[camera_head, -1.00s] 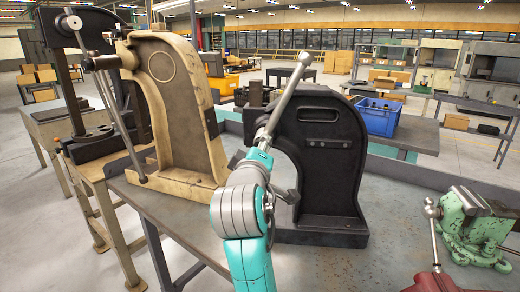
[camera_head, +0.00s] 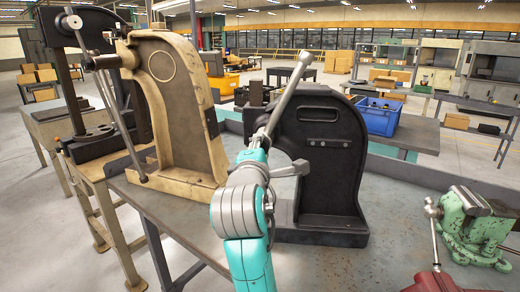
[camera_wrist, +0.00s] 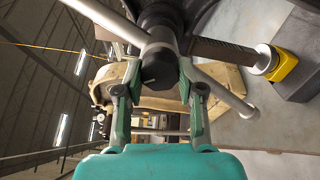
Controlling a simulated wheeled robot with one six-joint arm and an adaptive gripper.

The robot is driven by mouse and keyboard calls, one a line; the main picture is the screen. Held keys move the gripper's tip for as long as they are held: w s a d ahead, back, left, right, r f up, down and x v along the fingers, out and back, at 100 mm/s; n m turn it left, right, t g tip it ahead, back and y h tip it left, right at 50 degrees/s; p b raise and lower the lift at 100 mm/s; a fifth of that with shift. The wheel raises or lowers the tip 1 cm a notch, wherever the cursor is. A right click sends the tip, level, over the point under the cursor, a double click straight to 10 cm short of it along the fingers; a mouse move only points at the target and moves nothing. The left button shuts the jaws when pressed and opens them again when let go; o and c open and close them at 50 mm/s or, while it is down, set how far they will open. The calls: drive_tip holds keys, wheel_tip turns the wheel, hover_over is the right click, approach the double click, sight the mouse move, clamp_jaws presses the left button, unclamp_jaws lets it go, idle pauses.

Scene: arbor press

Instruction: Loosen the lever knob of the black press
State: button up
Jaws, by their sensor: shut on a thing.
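The black press (camera_head: 325,150) stands upright on the grey bench in the head view. Its silver lever (camera_head: 287,92) slants up to the right in front of the frame. In the wrist view the lever bar (camera_wrist: 228,92) crosses a grey hub, and the dark round knob (camera_wrist: 157,67) faces my camera. My gripper (camera_wrist: 159,82) has one finger on each side of the knob and is closed on it. In the head view my teal wrist hides the knob and most of the fingers.
A beige press (camera_head: 175,110) with its own lever stands close on the left. A green vise (camera_head: 475,225) sits at the bench's right edge. A blue crate (camera_head: 377,118) is behind. The bench top (camera_head: 390,220) between black press and vise is clear.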

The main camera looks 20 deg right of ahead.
drive_tip(key=shift+n, duration=0.3)
drive_tip(key=shift+f, duration=0.1)
drive_tip(key=o, duration=1.1)
drive_tip(key=shift+o, duration=0.2)
drive_tip(key=shift+s+a, duration=0.1)
drive_tip(key=v, duration=1.1)
drive_tip(key=shift+s, duration=0.35)
drive_tip(key=shift+a, duration=0.15)
